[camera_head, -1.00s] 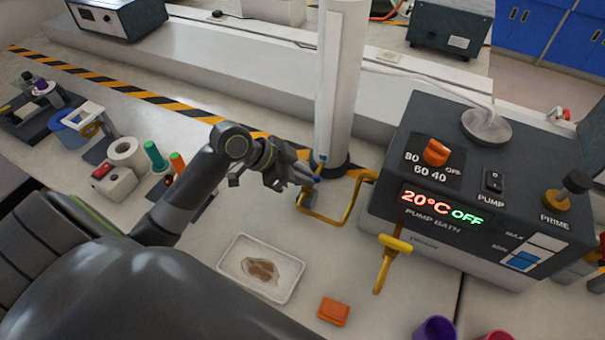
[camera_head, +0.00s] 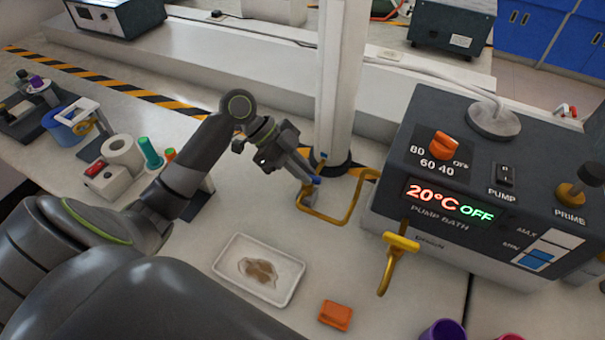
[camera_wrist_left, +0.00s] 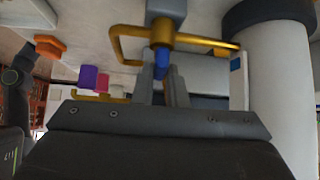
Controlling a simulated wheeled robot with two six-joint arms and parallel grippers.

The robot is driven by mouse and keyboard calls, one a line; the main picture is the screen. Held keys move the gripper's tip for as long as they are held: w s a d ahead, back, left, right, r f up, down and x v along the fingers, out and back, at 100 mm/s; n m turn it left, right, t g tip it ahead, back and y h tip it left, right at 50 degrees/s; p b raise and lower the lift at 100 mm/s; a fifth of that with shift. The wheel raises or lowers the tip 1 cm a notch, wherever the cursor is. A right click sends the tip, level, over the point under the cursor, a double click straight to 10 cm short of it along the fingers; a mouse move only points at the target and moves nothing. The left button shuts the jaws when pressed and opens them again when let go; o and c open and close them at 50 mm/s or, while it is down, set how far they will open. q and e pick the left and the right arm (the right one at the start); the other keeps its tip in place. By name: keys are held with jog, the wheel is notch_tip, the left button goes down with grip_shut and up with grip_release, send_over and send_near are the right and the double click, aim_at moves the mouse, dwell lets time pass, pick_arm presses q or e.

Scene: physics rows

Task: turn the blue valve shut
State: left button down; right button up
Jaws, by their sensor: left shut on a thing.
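The blue valve (camera_head: 316,181) is a small blue handle on the yellow pipe (camera_head: 347,212), beside the foot of the white column. In the left wrist view the blue valve (camera_wrist_left: 161,63) shows between my two grey fingertips, with the yellow pipe (camera_wrist_left: 128,48) behind it. My left gripper (camera_head: 309,186) comes in from the left and is shut on the blue valve. The fingers hide part of the handle, so its exact angle is hard to tell. My right gripper is not in view.
The pump bath (camera_head: 480,185) stands right of the pipe, with a yellow drain tap (camera_head: 396,255) on its front. A white tray (camera_head: 259,270) with a brown puddle and an orange block (camera_head: 335,315) lie in front. The white column (camera_head: 340,90) rises close behind the valve.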

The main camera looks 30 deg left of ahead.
pick_arm(q)
jog(key=shift+w+m+g+b, duration=0.1)
jog(key=shift+m+g+b, duration=0.2)
jog(key=shift+m+g, duration=0.15)
jog(key=shift+m, duration=0.25)
jog(key=c, duration=1.5)
grip_release()
jog(key=shift+o, duration=0.2)
jog(key=b+v, duration=0.1)
jog(key=v, duration=1.6)
jog(key=shift+a, duration=0.25)
jog(key=shift+w, duration=0.1)
